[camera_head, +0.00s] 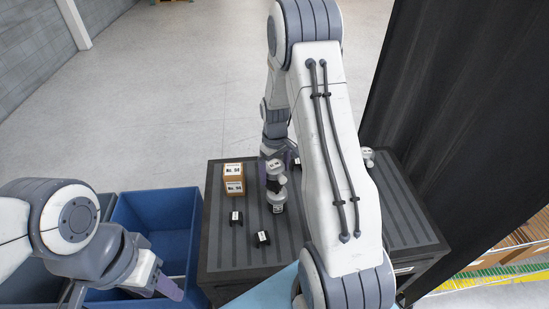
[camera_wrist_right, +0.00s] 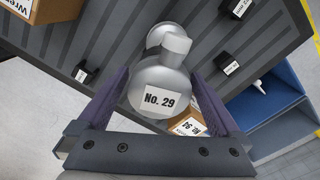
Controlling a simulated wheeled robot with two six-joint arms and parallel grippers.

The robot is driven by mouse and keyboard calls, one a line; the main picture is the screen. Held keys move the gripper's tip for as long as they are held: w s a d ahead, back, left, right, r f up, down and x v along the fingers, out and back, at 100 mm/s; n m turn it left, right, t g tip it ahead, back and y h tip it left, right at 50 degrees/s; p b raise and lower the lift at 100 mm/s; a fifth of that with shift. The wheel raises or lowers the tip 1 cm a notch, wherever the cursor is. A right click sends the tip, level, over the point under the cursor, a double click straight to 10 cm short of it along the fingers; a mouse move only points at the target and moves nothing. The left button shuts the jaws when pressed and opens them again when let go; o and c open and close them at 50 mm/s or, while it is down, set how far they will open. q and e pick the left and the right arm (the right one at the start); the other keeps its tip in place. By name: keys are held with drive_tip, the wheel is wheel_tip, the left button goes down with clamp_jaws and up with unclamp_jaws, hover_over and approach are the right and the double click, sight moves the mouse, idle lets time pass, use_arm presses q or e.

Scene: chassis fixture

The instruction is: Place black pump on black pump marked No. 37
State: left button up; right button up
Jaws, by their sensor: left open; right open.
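Two small black parts with white labels lie on the dark ribbed table, one at the left (camera_head: 236,217) and one nearer the front (camera_head: 262,238). My left gripper (camera_head: 125,291) is open and empty over the bins at the lower left.
Brown labelled boxes (camera_head: 233,178) sit at the table's back left. A blue bin (camera_head: 158,208) adjoins the table (camera_head: 225,262). My right arm hides the table's middle. Another silver part (camera_head: 368,155) shows beyond it.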

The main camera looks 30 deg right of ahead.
wheel_tip(320, 180, up, 10)
drive_tip(key=b, duration=0.2)
drive_tip(key=shift+f+b, duration=0.2)
drive_tip(key=shift+b, duration=0.2)
drive_tip(key=shift+r, duration=0.5)
drive_tip(key=shift+a+r, duration=0.1)
drive_tip(key=shift+a, duration=0.05)
drive_tip(key=s+a+r+n, duration=0.1)
drive_tip(key=s+a, duration=0.1)
drive_tip(key=a, duration=0.4)
drive_tip(key=s+a+r+n, duration=0.1)
drive_tip(key=a+r, duration=0.1)
drive_tip(key=a, duration=0.4)
drive_tip(key=s+a+n, duration=0.1)
drive_tip(key=s+a, duration=0.6)
drive_tip(key=s, duration=0.4)
drive_tip(key=s+a+n+y, duration=0.1)
drive_tip(key=s+a+n, duration=0.1)
drive_tip(key=s+a, duration=0.6)
drive_tip(key=s+r, duration=0.1)
drive_tip(key=s, duration=0.2)
drive_tip(key=shift+n, duration=0.3)
